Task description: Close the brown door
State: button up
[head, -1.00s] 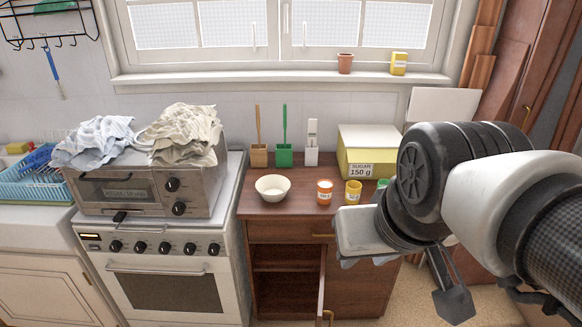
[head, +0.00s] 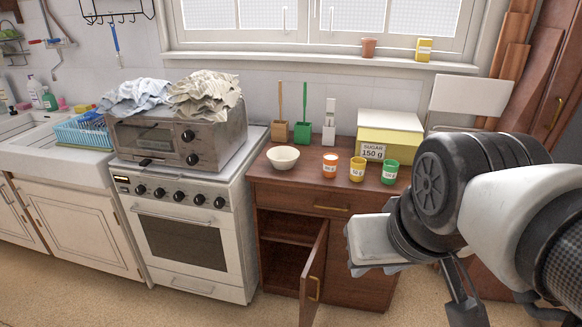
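The brown door (head: 314,272) is on the lower left of the brown dresser (head: 277,200). It stands open, swung out toward me, with a brass handle on its right-hand face. The dark compartment (head: 285,262) behind it shows open shelves. My gripper (head: 462,300) is at the lower right, in front of and to the right of the dresser, apart from the door. One dark finger shows below my wrist; the rest is hidden by my arm, so its opening cannot be told.
On the dresser top are a white bowl (head: 283,157), an orange jar (head: 330,164), a yellow jar (head: 357,168), a green jar (head: 390,171) and a sugar box (head: 388,135). A white stove (head: 190,235) stands left of the dresser. Bare floor (head: 215,311) lies in front.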

aim_at(312, 278)
jog(key=i+l+u, duration=0.45)
jog(key=i+l, duration=0.35)
jog(key=k+u, duration=0.25)
jog(key=k+l, duration=0.05)
jog(key=k, duration=0.05)
